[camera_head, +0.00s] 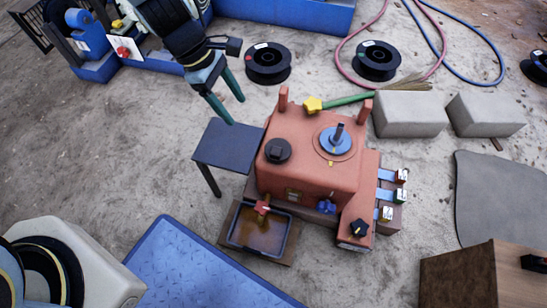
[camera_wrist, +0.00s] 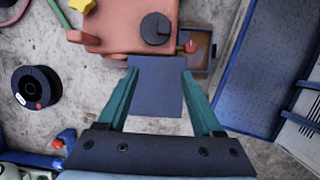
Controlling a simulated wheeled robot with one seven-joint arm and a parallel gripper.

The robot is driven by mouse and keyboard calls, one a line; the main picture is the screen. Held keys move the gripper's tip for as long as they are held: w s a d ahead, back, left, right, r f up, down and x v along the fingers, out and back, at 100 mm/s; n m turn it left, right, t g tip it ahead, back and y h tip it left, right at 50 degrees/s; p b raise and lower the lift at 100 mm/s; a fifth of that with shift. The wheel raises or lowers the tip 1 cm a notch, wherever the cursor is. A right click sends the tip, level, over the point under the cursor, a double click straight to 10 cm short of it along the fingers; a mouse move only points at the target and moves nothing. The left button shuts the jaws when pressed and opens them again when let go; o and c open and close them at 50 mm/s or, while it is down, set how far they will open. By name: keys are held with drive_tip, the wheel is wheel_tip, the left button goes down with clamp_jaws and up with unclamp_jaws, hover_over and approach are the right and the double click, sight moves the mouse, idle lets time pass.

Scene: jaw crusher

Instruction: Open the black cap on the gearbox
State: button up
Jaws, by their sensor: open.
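The black cap (camera_head: 277,151) sits on the left part of the top of the red gearbox (camera_head: 318,178). In the wrist view the cap (camera_wrist: 156,29) is near the top centre, on the gearbox (camera_wrist: 113,30), beyond my fingertips. My gripper (camera_head: 226,107) is above and to the left of the gearbox, near the dark side table. In the wrist view my gripper (camera_wrist: 158,72) has its two green fingers spread wide with nothing between them. The cap is apart from the fingers and fully visible.
A dark side table (camera_head: 230,144) stands against the gearbox's left, below my fingers. A tray of brown liquid (camera_head: 262,230) lies in front under a red-handled tap (camera_head: 263,206). A yellow star knob (camera_head: 313,105) and blue disc (camera_head: 336,140) are on top. Concrete blocks (camera_head: 410,113) stand behind right.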

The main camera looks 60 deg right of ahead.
drive_tip(key=b, duration=0.1)
approach(276, 151)
drive_tip(key=shift+n+g, duration=0.3)
drive_tip(key=b+x, duration=0.1)
drive_tip(key=x, duration=0.2)
drive_tip(key=b+x, duration=0.1)
drive_tip(key=x, duration=0.1)
drive_tip(key=b+x, duration=0.2)
drive_tip(key=x, duration=0.1)
drive_tip(key=shift+w+f, duration=0.15)
drive_tip(key=shift+f, duration=0.2)
clamp_jaws()
idle(0.6)
